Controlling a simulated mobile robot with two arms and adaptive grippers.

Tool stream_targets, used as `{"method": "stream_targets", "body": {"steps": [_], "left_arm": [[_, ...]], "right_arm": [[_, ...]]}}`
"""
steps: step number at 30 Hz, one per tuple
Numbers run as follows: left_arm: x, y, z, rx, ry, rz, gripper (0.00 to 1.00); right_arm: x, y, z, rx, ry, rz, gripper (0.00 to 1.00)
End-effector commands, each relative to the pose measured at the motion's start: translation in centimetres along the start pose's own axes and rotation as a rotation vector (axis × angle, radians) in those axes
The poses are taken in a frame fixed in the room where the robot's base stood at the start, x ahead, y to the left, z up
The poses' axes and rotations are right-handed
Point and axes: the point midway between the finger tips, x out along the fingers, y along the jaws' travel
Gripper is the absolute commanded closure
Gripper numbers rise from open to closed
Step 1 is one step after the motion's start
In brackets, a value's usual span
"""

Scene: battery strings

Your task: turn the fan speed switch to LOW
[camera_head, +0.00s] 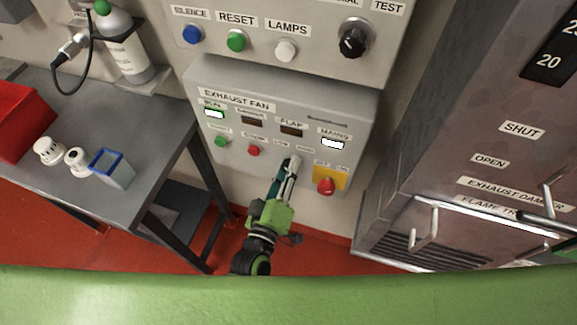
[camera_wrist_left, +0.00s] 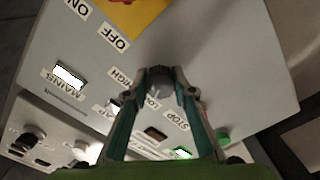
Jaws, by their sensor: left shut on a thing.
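The grey exhaust fan panel (camera_head: 235,80) is on the wall below the upper control panel. My left gripper (camera_head: 293,162) reaches up to its lower middle, between the red button and the yellow plate. In the left wrist view the fingers (camera_wrist_left: 160,82) are shut on a small dark grey knob, the fan speed switch (camera_wrist_left: 160,74). HIGH and LOW labels show beside it, upside down. The fingers cover part of the knob, and I cannot tell which label it points to. In the head view the gripper hides the knob. My right gripper is not seen.
A red knob (camera_head: 326,186) sits on a yellow plate right of my gripper. A red button (camera_head: 253,151) and a green button (camera_head: 221,141) are to the left. A grey table (camera_head: 110,190) stands left; a metal damper cabinet (camera_head: 440,150) stands right.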

Motion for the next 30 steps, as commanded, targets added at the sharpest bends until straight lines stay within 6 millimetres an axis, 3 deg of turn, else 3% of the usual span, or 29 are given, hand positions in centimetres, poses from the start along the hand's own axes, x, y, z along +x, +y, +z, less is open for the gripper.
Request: {"method": "stream_targets", "body": {"steps": [23,24,25,30], "left_arm": [[0.02,0.00,-0.05,-0.104,0.001,0.001,0.97],[0.02,0.01,-0.04,-0.104,0.001,0.001,0.68],[0.01,0.00,-0.04,-0.104,0.001,0.001,0.60],[0.01,0.00,-0.03,-0.103,0.001,0.000,0.59]], "right_arm": [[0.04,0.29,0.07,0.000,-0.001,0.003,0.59],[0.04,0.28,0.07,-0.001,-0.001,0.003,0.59],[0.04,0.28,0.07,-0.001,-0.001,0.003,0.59],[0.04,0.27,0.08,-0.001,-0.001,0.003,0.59]]}}
